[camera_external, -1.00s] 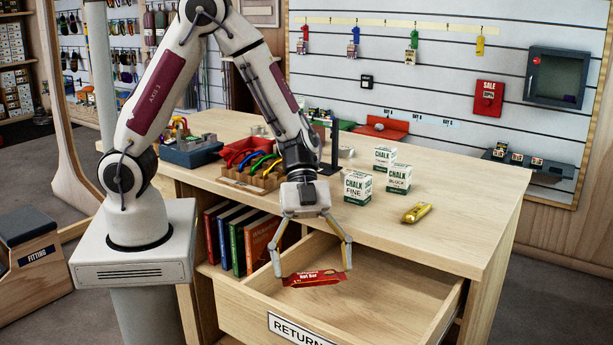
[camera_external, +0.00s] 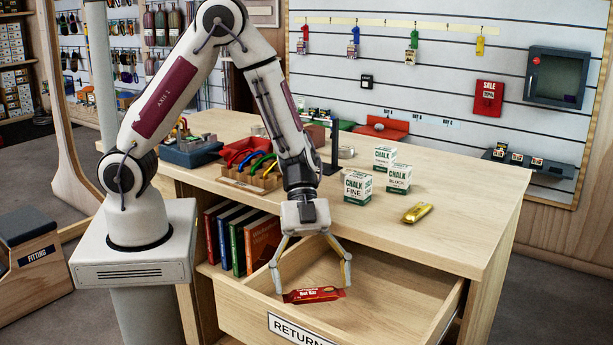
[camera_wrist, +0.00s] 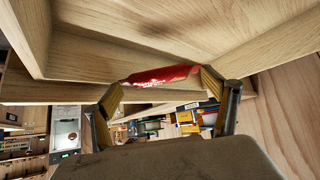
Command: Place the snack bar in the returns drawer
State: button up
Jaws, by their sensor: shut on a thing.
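The snack bar (camera_external: 314,295) is a red wrapped bar with pale lettering. My gripper (camera_external: 313,293) points down and is shut on it, one finger at each end. The bar lies roughly level between the fingertips, at the left front part of the open returns drawer (camera_external: 390,301). I cannot tell whether it touches the drawer floor. In the wrist view the snack bar (camera_wrist: 162,75) spans between the two fingertips, with the drawer's wooden walls around it. The drawer is pulled out and carries a "RETURN..." label on its front, partly cut off.
Chalk boxes (camera_external: 357,188) and a gold-wrapped bar (camera_external: 417,212) stand or lie on the counter (camera_external: 450,235) above the drawer. A wooden rack of coloured carabiners (camera_external: 250,176) sits behind my wrist. Books (camera_external: 240,240) fill a shelf left of the drawer. The drawer's right side is empty.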

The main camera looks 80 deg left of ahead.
aim_at(313, 297)
jog(key=shift+f, duration=1.7)
jog(key=shift+f, duration=0.1)
jog(key=shift+f, duration=2)
jog(key=shift+f, duration=0.15)
jog(key=o, duration=1)
